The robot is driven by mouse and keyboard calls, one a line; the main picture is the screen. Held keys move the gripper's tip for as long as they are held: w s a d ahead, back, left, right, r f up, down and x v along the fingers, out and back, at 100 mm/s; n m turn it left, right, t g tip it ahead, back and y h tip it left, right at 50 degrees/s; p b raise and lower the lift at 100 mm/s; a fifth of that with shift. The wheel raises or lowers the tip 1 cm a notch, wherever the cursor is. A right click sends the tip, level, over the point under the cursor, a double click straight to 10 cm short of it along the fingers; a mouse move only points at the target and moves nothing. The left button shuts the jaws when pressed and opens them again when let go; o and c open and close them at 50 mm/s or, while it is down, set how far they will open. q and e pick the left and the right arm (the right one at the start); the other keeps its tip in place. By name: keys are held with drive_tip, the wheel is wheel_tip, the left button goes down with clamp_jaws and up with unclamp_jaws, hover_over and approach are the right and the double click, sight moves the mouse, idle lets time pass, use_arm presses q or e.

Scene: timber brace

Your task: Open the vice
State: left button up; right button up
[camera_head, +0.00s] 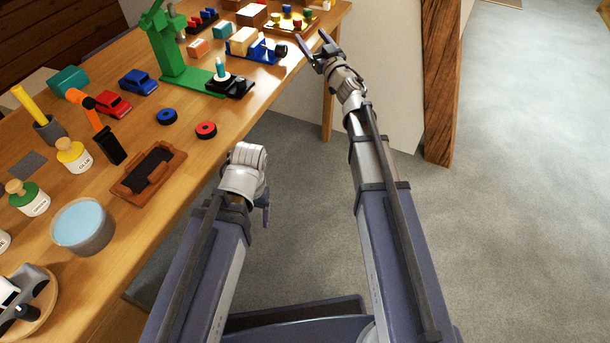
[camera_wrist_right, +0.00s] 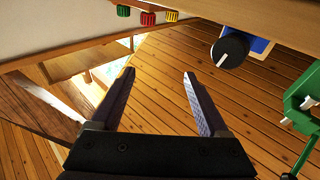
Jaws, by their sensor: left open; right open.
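The blue vice (camera_head: 236,49) sits near the table's right edge in the head view, with pale wooden pieces (camera_head: 243,38) at its jaws. Its round black knob (camera_head: 281,50) faces the edge. In the right wrist view the knob (camera_wrist_right: 230,48) has a white mark, with part of the blue body (camera_wrist_right: 261,46) behind it. My right gripper (camera_head: 313,39) is open and empty, off the table edge to the right of the knob. Its fingers (camera_wrist_right: 159,74) are apart from the knob. My left gripper (camera_head: 266,212) hangs beside the table's near edge, its fingers mostly hidden by the wrist.
A green press (camera_head: 165,45) stands left of the vice, with a black clamp-like block (camera_head: 232,88) nearby. A tray with coloured knobs (camera_head: 291,22) lies behind the vice. Toy cars, jars and a bowl (camera_head: 83,228) fill the near table. The floor to the right (camera_head: 520,150) is clear.

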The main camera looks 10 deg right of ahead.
drive_tip(key=s+f+m+g+h, duration=0.5)
drive_tip(key=s+f+g+h, duration=0.35)
drive_tip(key=f, duration=0.55)
drive_tip(key=s+a+f+n+g, duration=0.1)
drive_tip(key=s+a+f+g, duration=0.1)
drive_tip(key=s, duration=0.4)
drive_tip(key=s+a+f+n+g, duration=0.1)
drive_tip(key=s+a+f+g, duration=0.1)
drive_tip(key=s+f, duration=0.3)
drive_tip(key=s+a+f+n+g, duration=0.1)
drive_tip(key=s+a+f+g, duration=0.1)
drive_tip(key=s, duration=0.7)
drive_tip(key=shift+s+a+f+g+y, duration=0.15)
drive_tip(key=shift+a+f+g+y, duration=0.3)
drive_tip(key=shift+f+g, duration=0.25)
